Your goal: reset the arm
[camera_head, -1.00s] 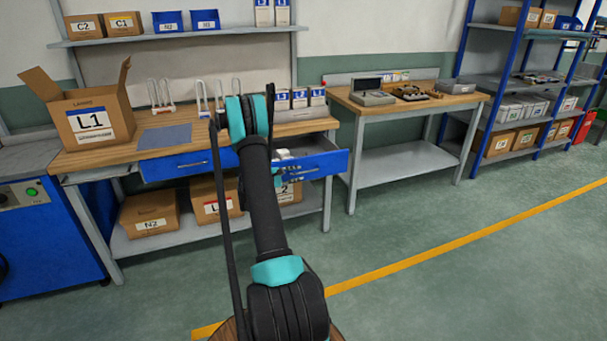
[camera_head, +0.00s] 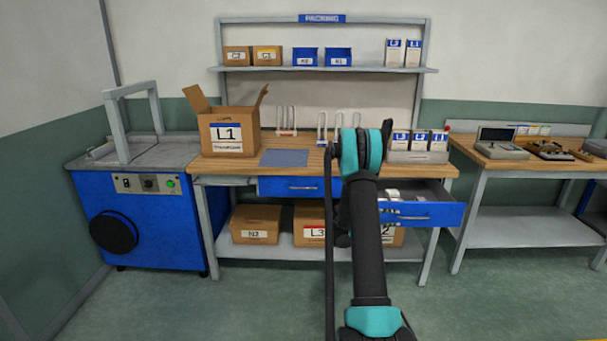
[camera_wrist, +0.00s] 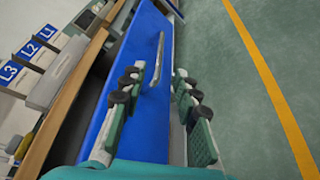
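My arm (camera_head: 368,240) rises in the middle of the head view, in front of the packing bench, its elbow at bench-top height. My gripper (camera_wrist: 157,85) shows in the wrist view with its two green-padded fingers apart and nothing between them. Beyond the fingers is a blue drawer front with a grey handle (camera_wrist: 157,60). In the head view the gripper is hidden behind the arm. The right drawer (camera_head: 425,214) stands pulled out; the left drawer (camera_head: 290,187) looks shut.
An open carton marked L1 (camera_head: 228,135), a grey-blue mat (camera_head: 284,158) and white racks stand on the bench (camera_head: 240,168). Boxes L1, L2, L3 stand right. A blue machine (camera_head: 140,230) is left, a second table (camera_head: 520,168) right. The floor in front is clear.

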